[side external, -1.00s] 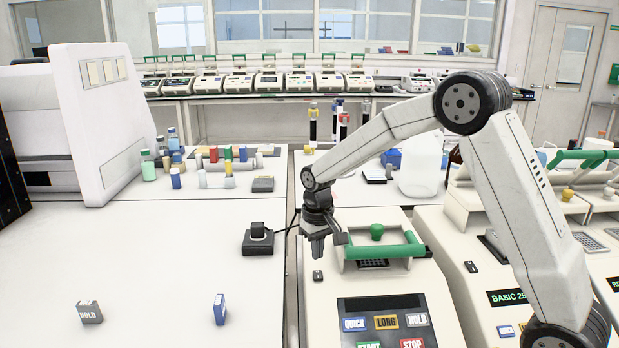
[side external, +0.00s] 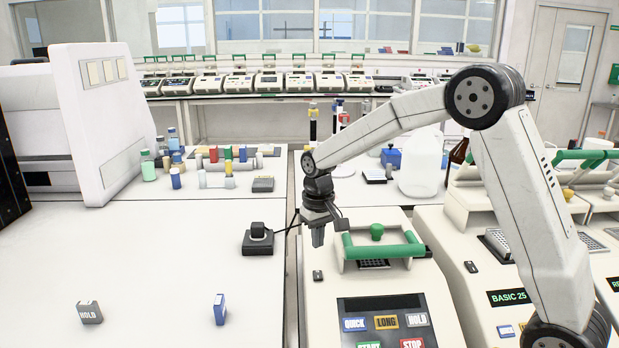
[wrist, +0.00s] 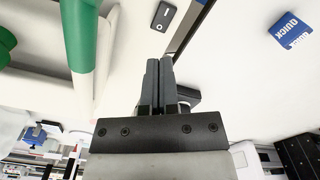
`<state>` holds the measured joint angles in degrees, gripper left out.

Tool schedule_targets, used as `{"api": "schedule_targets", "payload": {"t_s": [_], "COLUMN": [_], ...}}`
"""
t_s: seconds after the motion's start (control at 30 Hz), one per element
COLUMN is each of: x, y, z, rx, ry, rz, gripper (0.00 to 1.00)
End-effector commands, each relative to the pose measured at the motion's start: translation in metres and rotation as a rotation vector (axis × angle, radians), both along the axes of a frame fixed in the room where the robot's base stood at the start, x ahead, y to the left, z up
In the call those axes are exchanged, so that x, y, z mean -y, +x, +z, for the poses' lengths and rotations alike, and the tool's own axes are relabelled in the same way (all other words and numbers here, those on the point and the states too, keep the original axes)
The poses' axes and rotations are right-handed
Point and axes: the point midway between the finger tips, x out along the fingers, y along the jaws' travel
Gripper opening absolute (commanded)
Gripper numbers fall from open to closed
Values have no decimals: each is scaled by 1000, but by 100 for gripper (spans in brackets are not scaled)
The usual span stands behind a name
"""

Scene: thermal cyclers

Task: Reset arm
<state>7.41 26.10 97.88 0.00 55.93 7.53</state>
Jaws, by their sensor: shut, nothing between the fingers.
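My gripper (side external: 318,238) points down over the back left part of the nearest thermal cycler (side external: 325,299), left of its green lid handle (side external: 385,250). In the wrist view my gripper's fingers (wrist: 160,64) are together with nothing between them. The cycler's panel shows QUICK, LONG and HOLD labels, with START and STOP below, partly cut off. A green knob (side external: 377,231) stands on the lid. The handle also shows at the left in the wrist view (wrist: 78,35).
On the left bench lie a grey HOLD block (side external: 90,313) and a blue block (side external: 219,309), labelled QUICK in the wrist view (wrist: 291,30). A black device (side external: 258,240) sits near the bench edge. Other cyclers stand at the right. Bottles (side external: 148,166) and coloured blocks are further back.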

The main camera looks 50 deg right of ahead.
Motion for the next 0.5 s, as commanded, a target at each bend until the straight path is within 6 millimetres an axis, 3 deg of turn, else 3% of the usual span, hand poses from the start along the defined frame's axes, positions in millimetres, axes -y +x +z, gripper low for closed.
{"api": "schedule_targets", "payload": {"t_s": [0.27, 0.5], "x": [-14, -31], "y": [-17, -52], "z": [0, -9], "rx": [36, 90], "ry": [-4, -11], "rz": [34, 89], "gripper": [0, 0]}}
